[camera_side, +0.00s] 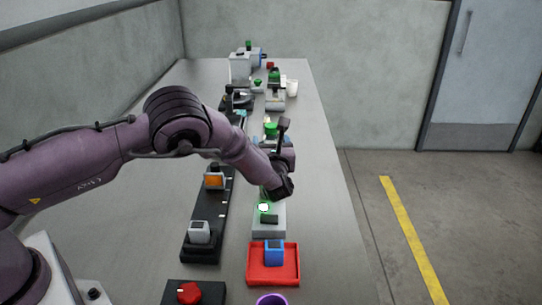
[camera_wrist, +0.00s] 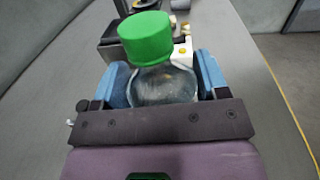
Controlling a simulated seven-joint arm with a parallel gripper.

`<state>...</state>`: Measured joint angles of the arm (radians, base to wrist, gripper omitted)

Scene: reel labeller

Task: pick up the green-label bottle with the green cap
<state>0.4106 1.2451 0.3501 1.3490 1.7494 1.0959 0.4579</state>
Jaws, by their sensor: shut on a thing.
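In the wrist view my gripper (camera_wrist: 163,88) has its two blue fingers closed on either side of a clear bottle (camera_wrist: 165,80). The bottle has a green cap (camera_wrist: 146,38), which tilts toward the upper left in this view. Its label is not visible, as the gripper's dark bar hides the lower part. In the side view my gripper (camera_side: 264,143) is over the right-hand row of fixtures, with a green cap (camera_side: 271,129) showing beside it. My wrist hides most of the bottle there. I cannot tell whether its base touches anything.
A red tray (camera_side: 253,281) holding a blue block (camera_side: 273,252) lies in front. A pale block (camera_side: 267,228) with a lit green ring stands behind it. A black rail (camera_side: 206,247) runs along the left. More fixtures and a white cup (camera_side: 292,88) stand farther back. The right table strip is clear.

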